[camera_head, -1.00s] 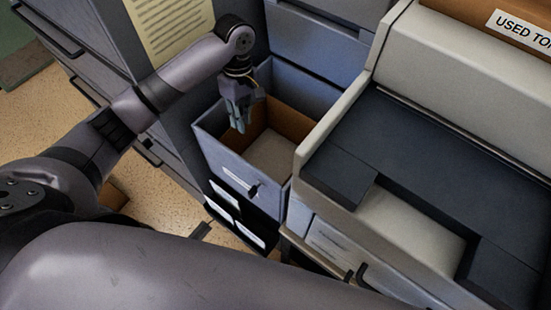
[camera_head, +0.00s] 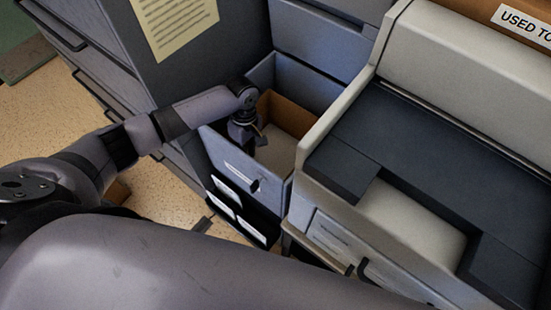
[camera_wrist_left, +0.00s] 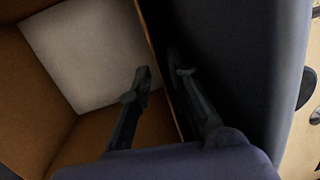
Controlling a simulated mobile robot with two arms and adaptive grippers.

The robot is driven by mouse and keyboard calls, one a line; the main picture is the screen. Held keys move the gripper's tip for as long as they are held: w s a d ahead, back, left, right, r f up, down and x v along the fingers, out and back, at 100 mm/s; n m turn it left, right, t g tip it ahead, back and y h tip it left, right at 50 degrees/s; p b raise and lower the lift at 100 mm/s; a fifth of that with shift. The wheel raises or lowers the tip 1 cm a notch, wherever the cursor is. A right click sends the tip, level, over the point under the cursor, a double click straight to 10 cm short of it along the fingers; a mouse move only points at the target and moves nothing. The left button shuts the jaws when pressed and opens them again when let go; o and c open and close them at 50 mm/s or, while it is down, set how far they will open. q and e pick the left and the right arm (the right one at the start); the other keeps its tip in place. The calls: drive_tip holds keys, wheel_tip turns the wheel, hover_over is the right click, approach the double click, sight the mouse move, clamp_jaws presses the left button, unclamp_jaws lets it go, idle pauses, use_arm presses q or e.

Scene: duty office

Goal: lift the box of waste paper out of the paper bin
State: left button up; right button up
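The box of waste paper (camera_head: 290,116) is an open brown box with pale paper (camera_head: 274,146) at its bottom. It sits inside the paper bin (camera_head: 238,168), a blue-grey pulled-out drawer. My left gripper (camera_head: 241,140) points down into the bin at its left side, its fingertips hidden in the head view. In the left wrist view the gripper (camera_wrist_left: 161,75) is open. One finger is inside the box (camera_wrist_left: 30,105), the other between the box's wall and the bin's wall (camera_wrist_left: 255,60). I cannot tell whether either finger touches the box wall. My right gripper is out of view.
A beige machine (camera_head: 335,105) with a dark top stands close to the right of the bin. A grey cabinet (camera_head: 180,75) with a yellow sheet (camera_head: 175,25) rises behind left. A box labelled "USED TO" (camera_head: 500,12) lies at the top right. Speckled floor (camera_head: 165,195) shows left.

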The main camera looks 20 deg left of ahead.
use_arm(q)
drive_tip(key=shift+f, duration=0.4)
drive_tip(key=shift+c, duration=0.2)
clamp_jaws()
drive_tip(key=shift+s, duration=0.1)
idle(0.3)
drive_tip(key=shift+d+r, duration=0.1)
